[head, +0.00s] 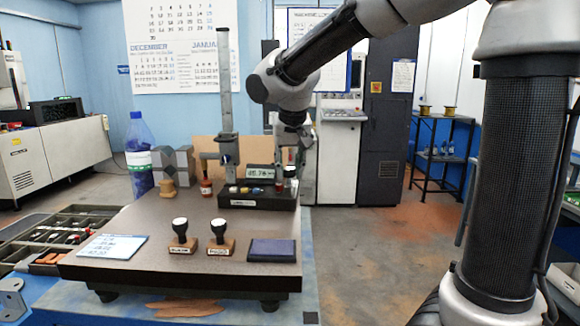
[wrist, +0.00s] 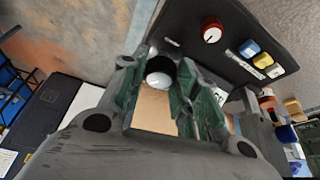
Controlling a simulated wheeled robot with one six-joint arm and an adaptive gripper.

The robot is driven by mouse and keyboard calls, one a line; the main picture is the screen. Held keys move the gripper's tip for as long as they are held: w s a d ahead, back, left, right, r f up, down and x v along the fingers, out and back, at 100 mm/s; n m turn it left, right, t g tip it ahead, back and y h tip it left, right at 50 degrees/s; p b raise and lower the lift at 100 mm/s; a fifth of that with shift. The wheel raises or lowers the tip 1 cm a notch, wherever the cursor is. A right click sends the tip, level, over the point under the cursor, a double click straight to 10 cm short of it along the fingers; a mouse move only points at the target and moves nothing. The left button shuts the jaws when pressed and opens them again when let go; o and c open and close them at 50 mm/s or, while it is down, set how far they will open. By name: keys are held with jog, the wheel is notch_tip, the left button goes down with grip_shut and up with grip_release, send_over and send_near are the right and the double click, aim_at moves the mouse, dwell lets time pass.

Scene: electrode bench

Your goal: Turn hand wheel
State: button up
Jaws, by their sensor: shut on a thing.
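The hand wheel, a dark round knob with a pale silver top, stands at the right end of a black control box (head: 257,202). In the wrist view the hand wheel (wrist: 160,74) sits between the green-padded fingers of my gripper (wrist: 157,84), which are shut on it. In the head view my gripper (head: 291,160) comes down from above onto the box's right end, and the hand wheel (head: 291,173) shows just below it. The wheel's lower side is partly hidden by the fingers. A small display (head: 260,172) behind the buttons shows digits I read as about 05.76.
A red knob (wrist: 212,30) and blue, yellow and white buttons (wrist: 262,60) are on the box beside the wheel. A tall height gauge (head: 225,100) stands left of my gripper. Two stamps (head: 220,238), a dark pad (head: 272,250) and a card (head: 112,246) lie nearer on the plate.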

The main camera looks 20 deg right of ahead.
jog(key=m+h, duration=0.1)
jog(key=m, duration=0.2)
jog(key=shift+a+m+g, duration=0.15)
jog(key=shift+m+g, duration=0.15)
jog(key=shift+w+a+m+g+h, duration=0.1)
jog(key=shift+m+g+h, duration=0.25)
jog(key=shift+m, duration=0.8)
jog(key=shift+m+g+h, duration=0.15)
jog(key=shift+m+h, duration=0.4)
jog(key=shift+m, duration=0.6)
jog(key=o, duration=1)
jog(key=shift+r, duration=0.1)
jog(key=v, duration=0.7)
jog(key=shift+a+r, duration=0.2)
jog(key=shift+r, duration=0.1)
